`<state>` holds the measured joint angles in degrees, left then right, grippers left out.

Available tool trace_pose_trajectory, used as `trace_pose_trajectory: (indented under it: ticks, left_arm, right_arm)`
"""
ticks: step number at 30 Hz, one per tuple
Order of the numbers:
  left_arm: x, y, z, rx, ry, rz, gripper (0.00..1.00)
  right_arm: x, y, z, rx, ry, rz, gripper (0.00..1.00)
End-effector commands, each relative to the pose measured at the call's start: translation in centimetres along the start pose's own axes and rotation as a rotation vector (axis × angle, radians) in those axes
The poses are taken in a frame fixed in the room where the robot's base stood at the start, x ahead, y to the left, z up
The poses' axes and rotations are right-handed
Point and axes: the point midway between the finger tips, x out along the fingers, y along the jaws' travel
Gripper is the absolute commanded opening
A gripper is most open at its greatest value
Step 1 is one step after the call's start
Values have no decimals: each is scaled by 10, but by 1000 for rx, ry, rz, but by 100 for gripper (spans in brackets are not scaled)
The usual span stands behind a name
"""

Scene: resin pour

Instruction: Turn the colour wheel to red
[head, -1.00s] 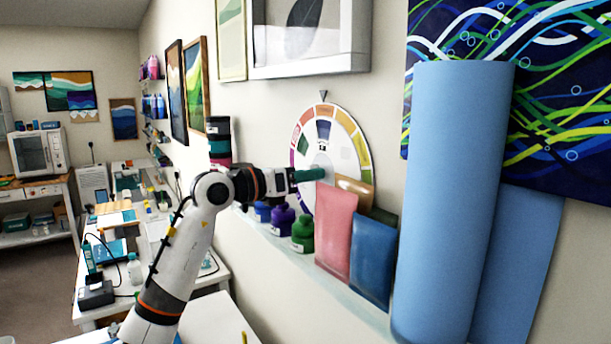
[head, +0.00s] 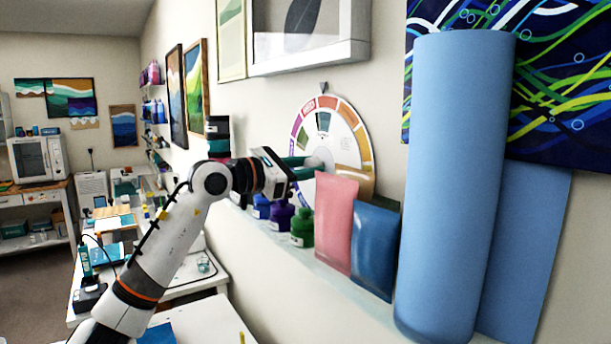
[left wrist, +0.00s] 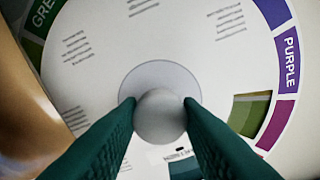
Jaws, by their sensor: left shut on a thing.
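The colour wheel (head: 350,128) is a white disc with a coloured rim, mounted on the wall. A small dark pointer (head: 323,88) sits above its top edge, and a red-orange segment (head: 327,102) is near it. My left gripper (head: 314,166) reaches the wheel's hub from the left, its teal fingers shut on the round grey knob (left wrist: 160,116). In the left wrist view a finger of the left gripper (left wrist: 160,104) lies on each side of the knob. Purple and green rim labels show there. Pouches hide the wheel's lower part in the head view. My right gripper is out of view.
A ledge below the wheel holds a pink pouch (head: 335,222), a blue pouch (head: 375,250) and small bottles, including a green one (head: 302,228). A tall blue roll (head: 455,190) stands to the right. A framed picture (head: 310,62) hangs above.

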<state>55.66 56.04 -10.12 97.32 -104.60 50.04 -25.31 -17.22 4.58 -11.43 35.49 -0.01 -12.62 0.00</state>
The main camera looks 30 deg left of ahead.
Motion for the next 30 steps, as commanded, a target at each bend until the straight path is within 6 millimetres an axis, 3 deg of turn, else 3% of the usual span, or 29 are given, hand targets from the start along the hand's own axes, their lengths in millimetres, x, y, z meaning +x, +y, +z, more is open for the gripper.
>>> trace_pose_trajectory:
  ticks: [15,30]
  left_arm:
    - [0,0,0,362,1,-1,0]
    - [0,0,-1,443,1,1,0]
  right_arm:
    - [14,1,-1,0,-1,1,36]
    - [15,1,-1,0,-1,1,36]
